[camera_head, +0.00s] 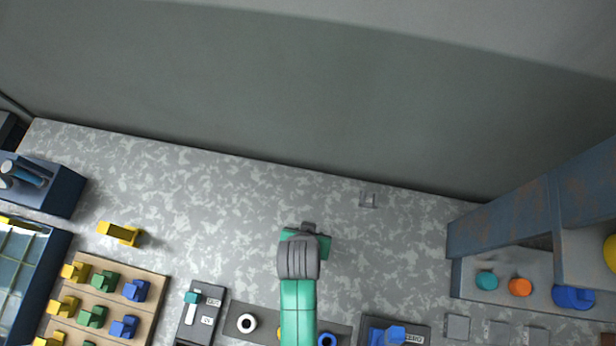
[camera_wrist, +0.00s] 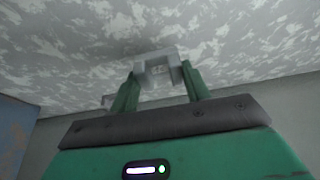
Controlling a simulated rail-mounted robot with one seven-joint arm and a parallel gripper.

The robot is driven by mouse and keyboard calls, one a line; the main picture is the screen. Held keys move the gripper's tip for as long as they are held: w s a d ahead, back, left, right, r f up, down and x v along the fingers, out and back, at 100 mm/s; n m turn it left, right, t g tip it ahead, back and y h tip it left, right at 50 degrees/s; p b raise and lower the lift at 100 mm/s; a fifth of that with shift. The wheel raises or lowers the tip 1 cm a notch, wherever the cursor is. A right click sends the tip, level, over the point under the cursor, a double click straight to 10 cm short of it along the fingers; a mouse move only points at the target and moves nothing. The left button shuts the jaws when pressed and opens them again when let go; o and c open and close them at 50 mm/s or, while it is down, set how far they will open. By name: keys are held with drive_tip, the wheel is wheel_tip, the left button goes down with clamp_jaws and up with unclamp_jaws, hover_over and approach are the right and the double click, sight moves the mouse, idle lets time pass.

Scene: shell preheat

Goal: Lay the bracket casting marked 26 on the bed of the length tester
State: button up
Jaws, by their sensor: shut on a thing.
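My gripper (camera_wrist: 161,76) has its two green fingers shut on a pale grey, U-shaped bracket casting (camera_wrist: 157,60) in the wrist view. No number is readable on the casting. In the head view my gripper (camera_head: 307,236) is over the middle of the speckled bench, and the arm hides most of what is under it. The length tester cannot be named for certain. A dark device with a teal slider and small labels (camera_head: 202,314) stands at the lower middle, and a dark device with a blue part and a label (camera_head: 418,337) stands right of my arm.
Another small grey bracket (camera_head: 368,200) lies near the back edge. A yellow block (camera_head: 119,234) lies at left, above a wooden board (camera_head: 150,301) with yellow, green and blue parts. A blue-grey shelf (camera_head: 490,225) stands at right. The bench behind my gripper is mostly clear.

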drive_tip(key=shift+w+f, duration=0.1)
drive_tip(key=shift+w, duration=0.5)
drive_tip(key=shift+w+f+b, duration=0.15)
drive_tip(key=shift+f+b, duration=0.1)
drive_tip(key=shift+f, duration=0.65)
drive_tip(key=shift+w+f+b, duration=0.1)
drive_tip(key=shift+f+b, duration=0.1)
drive_tip(key=shift+f, duration=0.7)
drive_tip(key=shift+f, duration=0.15)
drive_tip(key=o, duration=1)
drive_tip(key=shift+o, duration=0.2)
drive_tip(key=p+v, duration=0.2)
drive_tip(key=v, duration=1)
drive_tip(key=shift+r+p, duration=0.25)
drive_tip(key=shift+p, duration=0.1)
drive_tip(key=shift+w, duration=0.15)
